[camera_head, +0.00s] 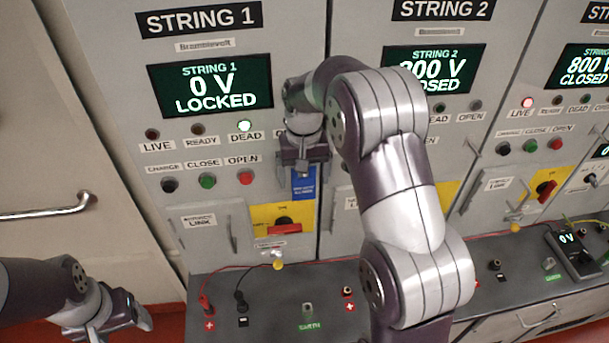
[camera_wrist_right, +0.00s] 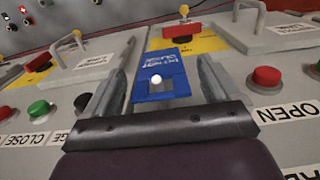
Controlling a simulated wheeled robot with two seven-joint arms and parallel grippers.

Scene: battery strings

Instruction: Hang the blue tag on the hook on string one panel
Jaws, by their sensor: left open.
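In the right wrist view, the tag (camera_wrist_right: 160,75) lies between the two fingers with a gap on each side. A round white knob (camera_wrist_right: 156,79), seemingly the hook's end, shows in front of the tag near its near end; the rest of the hook is hidden. My right gripper (camera_head: 303,165) is open around the tag (camera_wrist_right: 160,85). My left gripper (camera_head: 125,325) is open and empty, low at the left, away from the panel.
The String 1 display (camera_head: 210,85) reads 0 V LOCKED and its DEAD lamp is lit green. A red switch handle (camera_head: 284,229) and push buttons (camera_head: 207,180) are close to my right gripper. A bench (camera_head: 265,300) with cables and sockets stands below.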

